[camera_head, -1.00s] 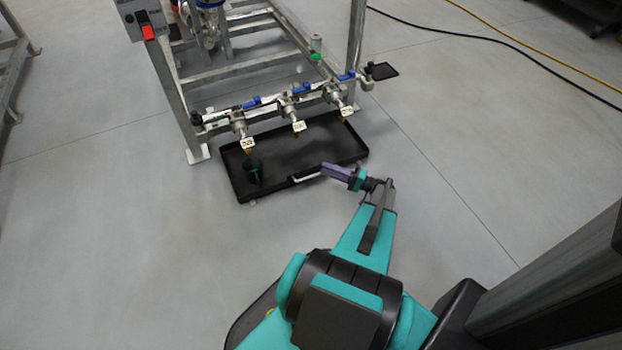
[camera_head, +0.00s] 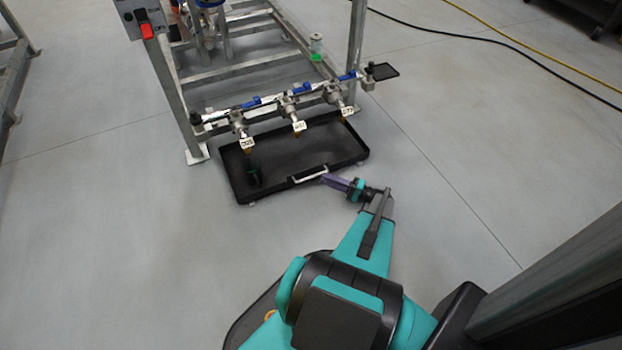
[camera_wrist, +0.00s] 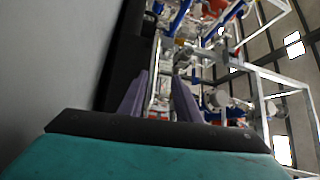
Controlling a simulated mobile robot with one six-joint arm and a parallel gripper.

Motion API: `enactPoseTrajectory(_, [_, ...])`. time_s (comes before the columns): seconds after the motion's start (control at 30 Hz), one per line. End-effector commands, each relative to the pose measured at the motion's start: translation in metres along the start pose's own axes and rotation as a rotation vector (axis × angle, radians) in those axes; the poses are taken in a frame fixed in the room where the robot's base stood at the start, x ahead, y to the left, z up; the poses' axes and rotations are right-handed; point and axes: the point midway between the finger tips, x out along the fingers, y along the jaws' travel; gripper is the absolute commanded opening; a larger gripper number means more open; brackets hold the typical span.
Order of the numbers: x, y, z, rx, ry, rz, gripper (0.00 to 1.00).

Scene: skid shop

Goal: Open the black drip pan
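The black drip pan (camera_head: 285,163) is a shallow rectangular tray lying on the floor below a row of valves. A pale handle (camera_head: 308,174) is on its near rim. My gripper (camera_head: 324,179), with purple fingers, is low beside the handle's right end. In the wrist view my two fingers (camera_wrist: 156,92) stand apart. A pale bar shows between or beyond them; I cannot tell whether it is the handle. The dark pan wall (camera_wrist: 125,55) runs along the left finger. Contact with the handle is not clear.
A metal skid frame (camera_head: 357,50) stands over the pan's far side. Valves with blue levers (camera_head: 300,88) and white tags overhang it. A dark cup-like object (camera_head: 253,172) with green stands in the pan. Cables (camera_head: 470,33) lie far right. The floor in front is clear.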

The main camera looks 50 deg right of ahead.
Motion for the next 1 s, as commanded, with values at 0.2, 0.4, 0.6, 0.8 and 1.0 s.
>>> enactPoseTrajectory(0.2, [0.009,0.015,0.003,-0.001,-0.003,0.000,0.30])
enactPoseTrajectory(0.4, [0.033,0.015,0.003,0.000,-0.002,0.000,0.30])
enactPoseTrajectory(0.6, [0.057,0.015,0.003,-0.001,-0.002,0.000,0.30])
enactPoseTrajectory(0.8, [0.071,0.015,0.002,-0.001,-0.001,0.000,0.30])
enactPoseTrajectory(1.0, [0.073,0.014,0.002,-0.001,0.000,0.000,0.30])
